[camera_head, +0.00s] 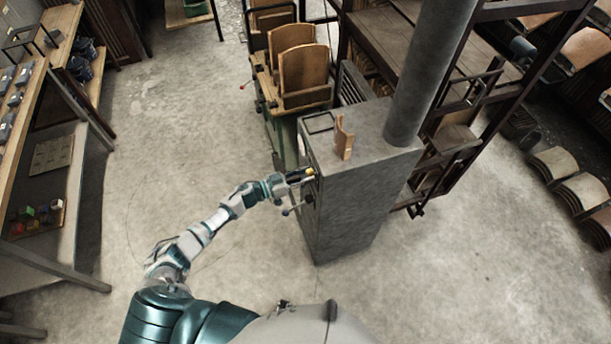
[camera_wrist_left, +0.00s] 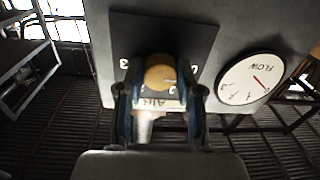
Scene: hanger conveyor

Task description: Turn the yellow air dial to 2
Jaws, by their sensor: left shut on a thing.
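The yellow air dial (camera_wrist_left: 160,72) sits on a dark plate (camera_wrist_left: 188,32) on the grey cabinet (camera_head: 358,190). In the head view the dial (camera_head: 310,172) shows small on the cabinet's left face. My left gripper (camera_wrist_left: 160,92) is shut on the dial, one finger on each side of it. In the head view my left gripper (camera_head: 298,178) reaches the cabinet's left face. A label reading AIR is partly seen below the dial. A digit 3 shows at the plate's left; the dial's pointer setting cannot be read. My right gripper is not in view.
A round white FLOW gauge (camera_wrist_left: 253,78) with a red needle is right of the dial. A thick grey pipe (camera_head: 432,70) rises from the cabinet. The floor (camera_head: 150,130) at left is clear.

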